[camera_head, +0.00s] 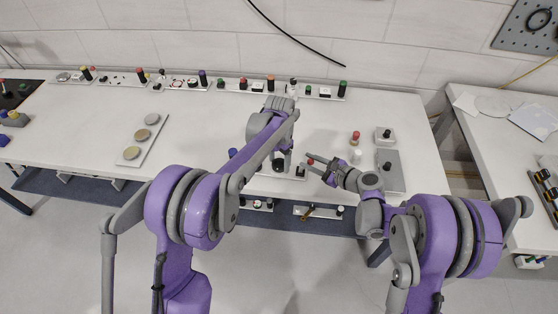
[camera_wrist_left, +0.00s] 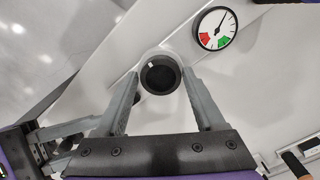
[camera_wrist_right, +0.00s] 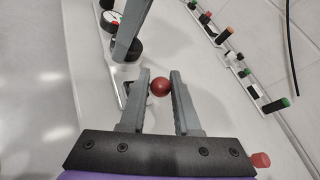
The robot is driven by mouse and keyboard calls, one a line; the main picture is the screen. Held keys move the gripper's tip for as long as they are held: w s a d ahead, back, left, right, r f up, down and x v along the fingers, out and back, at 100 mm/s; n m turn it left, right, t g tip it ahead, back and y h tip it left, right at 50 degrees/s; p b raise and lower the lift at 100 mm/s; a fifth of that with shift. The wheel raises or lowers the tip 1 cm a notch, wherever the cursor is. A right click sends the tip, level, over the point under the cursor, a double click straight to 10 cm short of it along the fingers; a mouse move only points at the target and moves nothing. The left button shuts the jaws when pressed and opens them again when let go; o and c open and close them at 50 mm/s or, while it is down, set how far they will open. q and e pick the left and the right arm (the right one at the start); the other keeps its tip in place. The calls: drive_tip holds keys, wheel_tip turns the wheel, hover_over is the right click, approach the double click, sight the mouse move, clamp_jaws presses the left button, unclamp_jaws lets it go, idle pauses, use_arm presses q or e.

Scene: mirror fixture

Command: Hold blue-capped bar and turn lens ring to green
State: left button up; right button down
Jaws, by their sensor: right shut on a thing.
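The black lens ring (camera_wrist_left: 160,75), with a white mark on its rim, lies between the fingers of my left gripper (camera_wrist_left: 162,82). The fingers stand apart on either side; contact cannot be told. A round dial (camera_wrist_left: 215,29) beside it has red and green sectors; its needle points up-right into the white part. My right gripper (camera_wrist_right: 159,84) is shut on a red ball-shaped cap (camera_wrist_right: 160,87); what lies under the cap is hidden. The red cap also shows in the head view (camera_head: 310,162). A blue cap (camera_head: 233,153) shows left of my left forearm, away from both grippers; its lower part is hidden.
A plate with several round discs (camera_head: 143,135) lies on the white table (camera_head: 200,125) at the left. Several coloured knobs line the back edge. A red-topped peg (camera_head: 355,138), a white peg (camera_head: 356,157) and a grey box (camera_head: 390,170) stand right of my right gripper.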

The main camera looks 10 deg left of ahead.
sight(279, 164)
use_arm(q)
drive_tip(key=shift+o, duration=1.4)
wheel_tip(279, 164, up, 12)
